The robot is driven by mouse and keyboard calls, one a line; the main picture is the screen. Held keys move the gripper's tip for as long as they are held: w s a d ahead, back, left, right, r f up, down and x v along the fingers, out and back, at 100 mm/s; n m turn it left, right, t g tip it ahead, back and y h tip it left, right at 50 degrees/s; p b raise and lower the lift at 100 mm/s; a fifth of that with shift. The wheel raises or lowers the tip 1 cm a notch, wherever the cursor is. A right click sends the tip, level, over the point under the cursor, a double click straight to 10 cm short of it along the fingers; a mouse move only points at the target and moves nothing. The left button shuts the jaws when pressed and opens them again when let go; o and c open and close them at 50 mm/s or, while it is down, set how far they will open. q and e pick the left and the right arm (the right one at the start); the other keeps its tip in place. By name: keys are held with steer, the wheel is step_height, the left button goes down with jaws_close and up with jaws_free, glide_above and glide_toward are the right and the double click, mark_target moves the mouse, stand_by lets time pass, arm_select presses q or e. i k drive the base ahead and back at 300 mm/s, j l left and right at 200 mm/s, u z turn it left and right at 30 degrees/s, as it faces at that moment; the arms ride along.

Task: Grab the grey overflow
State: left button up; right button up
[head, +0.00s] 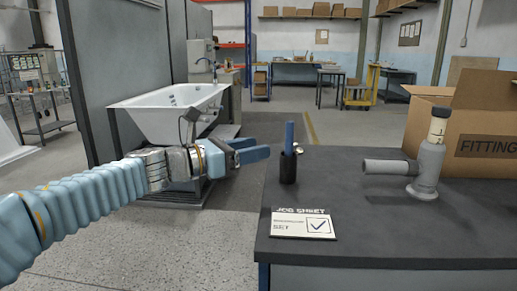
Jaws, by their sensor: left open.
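The grey overflow (423,171) stands upright on the dark workbench at the right, in front of the cardboard box. It has a round foot, a side pipe pointing left and a pale top with a dark cap. My left gripper (262,149) is open and empty, with its blue fingers pointing right. It hangs in the air left of the bench, well apart from the overflow. My right gripper is not in view.
The dark workbench (375,217) holds a job sheet (302,224) at its front left and a black cup (288,168) with a blue stick, close right of my gripper. A cardboard box (480,125) marked FITTING stands behind the overflow. A white bathtub (165,118) stands back left.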

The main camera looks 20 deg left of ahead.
mark_target(425, 171)
steer(key=k+l, duration=0.3)
steer(key=k, duration=0.15)
steer(key=k+l, duration=0.3)
steer(key=k, duration=0.15)
